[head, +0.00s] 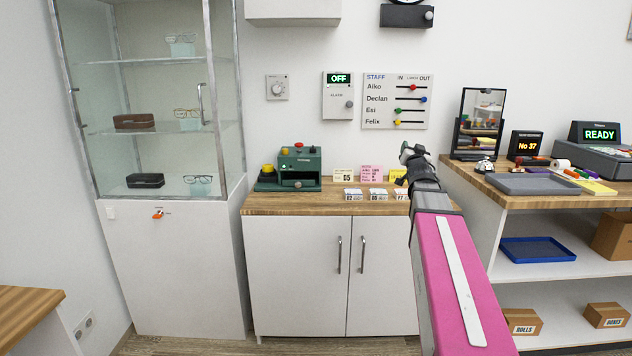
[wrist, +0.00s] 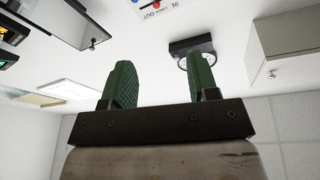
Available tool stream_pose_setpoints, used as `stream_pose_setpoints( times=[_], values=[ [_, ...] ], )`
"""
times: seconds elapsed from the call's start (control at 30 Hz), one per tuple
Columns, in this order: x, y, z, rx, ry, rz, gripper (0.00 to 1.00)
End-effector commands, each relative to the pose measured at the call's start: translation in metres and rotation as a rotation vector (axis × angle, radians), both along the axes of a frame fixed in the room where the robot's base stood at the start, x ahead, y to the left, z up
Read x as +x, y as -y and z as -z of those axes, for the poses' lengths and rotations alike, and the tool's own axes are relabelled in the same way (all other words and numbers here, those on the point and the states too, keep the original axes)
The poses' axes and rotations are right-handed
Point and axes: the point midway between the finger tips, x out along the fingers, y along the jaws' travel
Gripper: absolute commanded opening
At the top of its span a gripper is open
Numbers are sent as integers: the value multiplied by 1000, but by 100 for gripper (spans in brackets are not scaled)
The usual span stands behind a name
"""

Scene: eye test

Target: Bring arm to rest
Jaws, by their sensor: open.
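My arm, with a pink link, reaches up from the bottom right of the head view. My gripper (head: 413,152) is at its end, above the right end of the wooden counter (head: 330,208) and in front of the white wall. In the wrist view my gripper (wrist: 162,85) shows two green ridged fingers standing wide apart, with nothing between them. The wrist view looks at the wall and ceiling with the picture turned over. The gripper touches nothing that I can see.
A glass cabinet (head: 155,100) with glasses stands at left. A green machine (head: 299,168) and small cards (head: 372,174) are on the counter. At right, a desk (head: 520,199) holds a mirror (head: 479,122), a grey tray (head: 534,184) and a register (head: 600,158). Space above the counter is free.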

Motion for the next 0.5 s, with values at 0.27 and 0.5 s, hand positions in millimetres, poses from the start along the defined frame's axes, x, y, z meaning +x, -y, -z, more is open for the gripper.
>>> stream_pose_setpoints(
  times=[0.27, 0.5],
  values=[
    [-4, -12, 69, 10, -203, 37, 54],
    [-26, -34, 171, 8, -517, 60, 54]
  ],
)
